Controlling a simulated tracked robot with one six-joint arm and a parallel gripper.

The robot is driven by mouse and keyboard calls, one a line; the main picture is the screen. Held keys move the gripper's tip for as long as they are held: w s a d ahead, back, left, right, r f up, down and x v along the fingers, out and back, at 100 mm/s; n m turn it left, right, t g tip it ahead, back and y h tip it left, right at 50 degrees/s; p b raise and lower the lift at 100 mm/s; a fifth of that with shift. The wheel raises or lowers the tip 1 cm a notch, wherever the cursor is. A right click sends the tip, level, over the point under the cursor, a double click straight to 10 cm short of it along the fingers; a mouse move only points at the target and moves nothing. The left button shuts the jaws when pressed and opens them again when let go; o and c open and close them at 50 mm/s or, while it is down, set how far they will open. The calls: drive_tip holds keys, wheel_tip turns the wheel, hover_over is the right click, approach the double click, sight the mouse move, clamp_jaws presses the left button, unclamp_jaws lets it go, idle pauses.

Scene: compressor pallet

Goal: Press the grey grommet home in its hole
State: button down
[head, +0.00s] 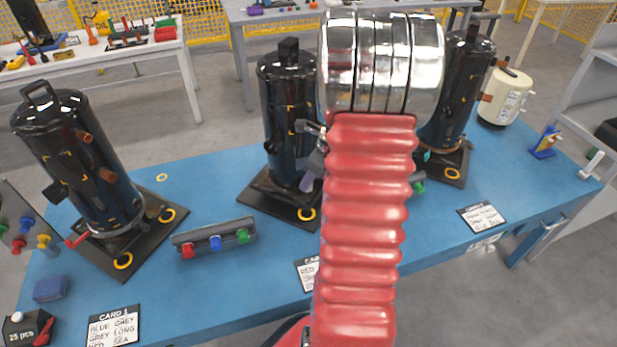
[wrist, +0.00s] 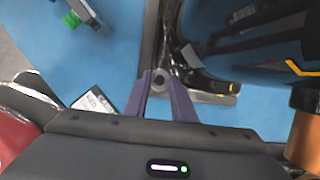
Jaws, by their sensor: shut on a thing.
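My gripper (wrist: 163,92) has its two purple fingers close together around a small grey round piece, the grey grommet (wrist: 160,77), in the wrist view. The grommet is beside the glossy dark foot of a black compressor (wrist: 172,30). Whether it sits in a hole or above one I cannot tell. In the head view my gripper (head: 307,184) points down at the base of the middle black compressor (head: 284,110), partly behind my red arm sleeve. The grommet cannot be made out there.
Two more black compressors stand left (head: 80,160) and right (head: 462,90) on the blue bench (head: 215,285). A rack (head: 215,238) with red, blue and green plugs lies in front. A copper pipe (wrist: 305,130) is close on the wrist view's right. Cards lie along the front edge.

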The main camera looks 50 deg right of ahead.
sight(309, 189)
drive_tip(key=shift+f, duration=2.5)
drive_tip(key=shift+f, duration=1.15)
drive_tip(key=c, duration=1.4)
unclamp_jaws()
drive_tip(key=v, duration=1.3)
drive_tip(key=shift+s+r, duration=0.2)
drive_tip(key=shift+r, duration=0.15)
drive_tip(key=shift+c, duration=0.2)
